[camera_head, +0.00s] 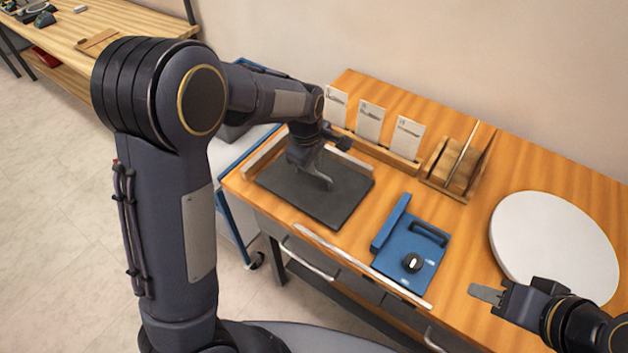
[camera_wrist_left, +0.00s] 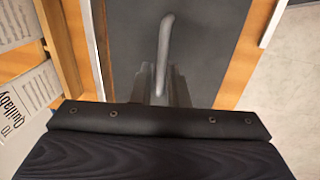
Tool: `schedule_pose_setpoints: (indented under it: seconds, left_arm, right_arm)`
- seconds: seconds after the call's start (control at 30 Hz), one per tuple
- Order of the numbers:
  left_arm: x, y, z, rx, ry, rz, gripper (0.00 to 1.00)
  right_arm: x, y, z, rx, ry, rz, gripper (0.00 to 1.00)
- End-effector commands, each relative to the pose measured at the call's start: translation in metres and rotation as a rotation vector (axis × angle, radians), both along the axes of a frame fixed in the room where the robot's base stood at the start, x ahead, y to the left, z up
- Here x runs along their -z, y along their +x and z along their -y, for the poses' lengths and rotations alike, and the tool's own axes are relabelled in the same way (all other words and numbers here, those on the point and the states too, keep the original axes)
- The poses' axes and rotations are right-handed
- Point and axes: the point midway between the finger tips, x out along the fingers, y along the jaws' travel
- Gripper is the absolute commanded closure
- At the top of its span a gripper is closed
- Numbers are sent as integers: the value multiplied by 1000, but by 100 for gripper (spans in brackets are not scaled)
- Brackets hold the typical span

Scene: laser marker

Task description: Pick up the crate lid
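A dark grey flat panel (camera_head: 330,206), which I take to be the crate lid, lies at the left end of the wooden workbench. In the left wrist view the panel (camera_wrist_left: 215,40) carries a grey bar handle (camera_wrist_left: 164,45). My left gripper (camera_head: 322,180) is low over the panel's middle. In the left wrist view its fingers (camera_wrist_left: 160,88) are close on either side of the handle's near end; whether they touch it is not clear. My right gripper (camera_head: 485,293) is empty, over the bench's front edge at the right; only one finger shape shows.
A blue panel (camera_head: 425,238) with a handle and black knob lies right of the dark panel. A white round disc (camera_head: 556,240) is further right. A wooden rack (camera_head: 458,170) and upright cards (camera_head: 369,122) stand behind. A light strip (camera_head: 262,152) borders the dark panel's left side.

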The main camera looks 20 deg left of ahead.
Motion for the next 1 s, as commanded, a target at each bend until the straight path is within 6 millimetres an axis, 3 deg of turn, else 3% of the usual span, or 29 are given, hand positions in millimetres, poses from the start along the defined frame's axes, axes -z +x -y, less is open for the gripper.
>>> schedule_pose_setpoints:
  seconds: [0.3, 0.57, 0.7, 1.0]
  left_arm:
    - [42, 6, 0, -1, 0, -4, 86]
    - [45, 7, 0, 0, -1, 0, 86]
    - [45, 7, 0, 0, -1, 0, 100]
    - [45, 8, 0, 0, -1, 0, 100]
  right_arm:
    - [-8, 0, 0, 0, 0, 0, 64]
    - [-8, 0, 0, 0, 0, 0, 64]
    - [-8, 0, 0, 0, 0, 0, 64]
    - [-8, 0, 0, 0, 0, 0, 64]
